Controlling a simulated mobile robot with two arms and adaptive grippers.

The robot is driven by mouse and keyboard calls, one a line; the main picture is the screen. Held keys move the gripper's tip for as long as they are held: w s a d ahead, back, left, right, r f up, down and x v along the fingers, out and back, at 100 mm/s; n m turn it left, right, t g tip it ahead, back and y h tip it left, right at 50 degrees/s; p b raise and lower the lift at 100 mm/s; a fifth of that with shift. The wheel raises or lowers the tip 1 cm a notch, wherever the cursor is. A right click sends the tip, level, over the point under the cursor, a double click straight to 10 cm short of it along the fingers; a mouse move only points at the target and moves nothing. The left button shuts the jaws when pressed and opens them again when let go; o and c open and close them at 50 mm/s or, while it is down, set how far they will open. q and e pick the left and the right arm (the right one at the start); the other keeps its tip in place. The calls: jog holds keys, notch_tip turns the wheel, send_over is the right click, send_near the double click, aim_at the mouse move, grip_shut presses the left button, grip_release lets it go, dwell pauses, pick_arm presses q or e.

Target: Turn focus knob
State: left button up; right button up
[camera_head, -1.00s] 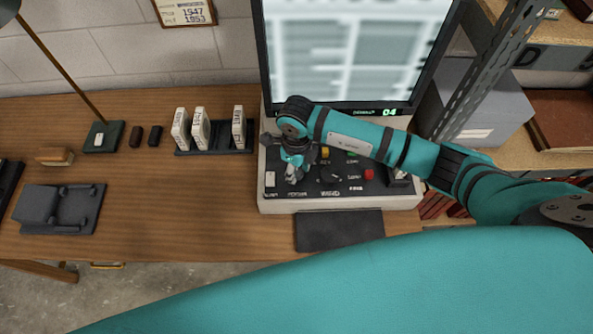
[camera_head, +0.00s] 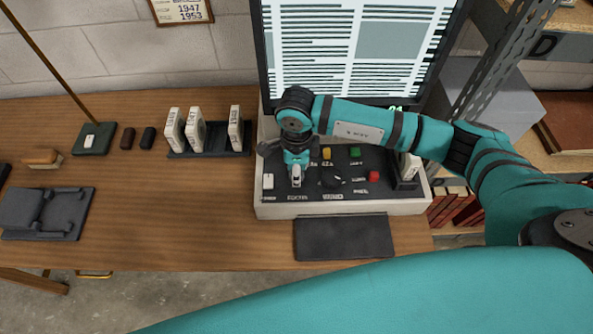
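The reader's control panel (camera_head: 389,203) sits below its large screen (camera_head: 352,48), which shows sharp lines of text and grey blocks. My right arm crosses the panel from the right. My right gripper (camera_head: 296,178) points down over the left part of the panel, directly above the FOCUS label (camera_head: 297,197). The focus knob is hidden behind the fingers, so I cannot see whether they are closed around it. A second black knob (camera_head: 332,179) stands just right of the gripper. My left gripper is out of view.
A white switch (camera_head: 268,181) is left of the gripper; yellow (camera_head: 326,153), green (camera_head: 355,151) and red (camera_head: 373,176) buttons are to its right. A rack (camera_head: 208,152) of white film boxes (camera_head: 195,130) stands left of the reader. The dark mat (camera_head: 343,238) in front is bare.

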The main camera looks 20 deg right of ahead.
jog(key=shift+w, duration=0.1)
jog(key=o, duration=1.1)
jog(key=shift+o, duration=0.2)
jog(key=shift+r, duration=0.1)
notch_tip(320, 180, up, 12)
